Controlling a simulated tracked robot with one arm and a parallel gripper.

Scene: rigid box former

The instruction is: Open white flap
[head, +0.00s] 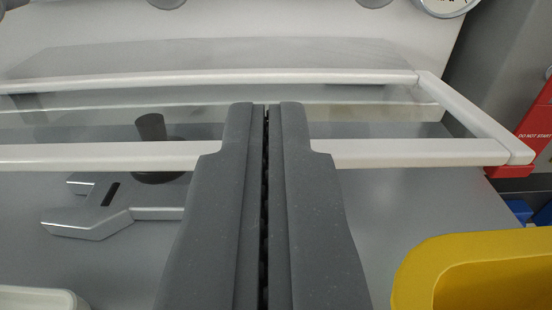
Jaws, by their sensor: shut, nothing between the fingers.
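The white flap (410,152) is a white-framed panel with a clear pane, and it spans most of the head view. Its near bar runs across the middle, with a side bar (475,118) at the right and a far bar (220,80) behind. My gripper (266,108) is shut and empty, pointing away from me. Its fingers cover the middle of the near bar, with the tips seen over the pane. I cannot tell whether the fingers touch the flap.
A grey metal piece with a dark knob (150,128) lies behind and below the near bar at the left. A yellow bin (440,255) is at the lower right. A red part with a "DO NOT START" label (530,135) is at the right edge. A gauge (446,4) is at the top right.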

